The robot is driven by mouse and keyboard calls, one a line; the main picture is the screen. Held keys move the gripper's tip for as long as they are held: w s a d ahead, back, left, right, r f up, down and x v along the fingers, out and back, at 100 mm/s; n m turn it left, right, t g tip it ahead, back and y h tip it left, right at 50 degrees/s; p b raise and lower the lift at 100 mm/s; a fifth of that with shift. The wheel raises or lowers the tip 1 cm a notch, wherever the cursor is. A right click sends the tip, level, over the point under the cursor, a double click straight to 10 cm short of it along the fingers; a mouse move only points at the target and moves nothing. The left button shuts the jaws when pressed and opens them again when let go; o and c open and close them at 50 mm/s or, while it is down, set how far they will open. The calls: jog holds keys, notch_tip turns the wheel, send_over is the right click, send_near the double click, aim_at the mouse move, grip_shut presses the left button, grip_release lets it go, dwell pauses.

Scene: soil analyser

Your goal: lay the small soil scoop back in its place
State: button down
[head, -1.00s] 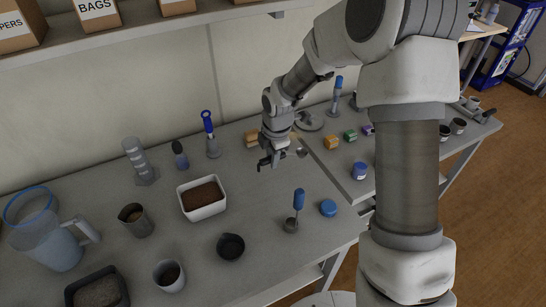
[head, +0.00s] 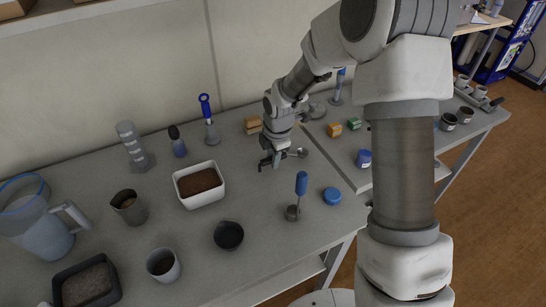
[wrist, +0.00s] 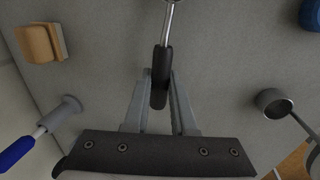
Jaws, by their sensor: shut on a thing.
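My gripper (head: 270,163) is shut on the black handle of the small soil scoop. The handle (wrist: 160,77) lies between the two fingers in the wrist view, and its metal shaft runs out of the top of the picture. In the head view the scoop's shiny bowl (head: 298,152) points right from the gripper, low over the grey bench (head: 262,205). I cannot tell whether the scoop touches the bench. Its bowl is cut off in the wrist view. No marked place for the scoop is clearly seen.
A wooden block (head: 253,125) stands behind the gripper. A blue-handled tool (head: 209,122) stands behind left. A white soil tray (head: 199,202) is left. A blue-handled metal tool (head: 293,212) and blue lid (head: 331,196) are in front. Bench between them is clear.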

jog(key=shift+f+b, duration=0.4)
jog(key=shift+f, duration=0.2)
jog(key=c, duration=0.7)
grip_release()
jog(key=shift+o, duration=0.2)
jog(key=s+d+r+p, duration=0.1)
jog(key=s+r+p, duration=0.2)
jog(key=r, duration=1.3)
jog(key=s+d+r+m+t+h, duration=0.2)
jog(key=s+d+r+m, duration=0.4)
jog(key=s+r+m, duration=0.5)
jog(key=s+d+r+m+t+y+p, duration=0.1)
jog(key=s+d+r+m, duration=0.2)
jog(key=s+m, duration=0.8)
jog(key=shift+s+d+r+m+t, duration=0.15)
jog(key=shift+s+d+m+t, duration=0.15)
jog(key=shift+s, duration=0.35)
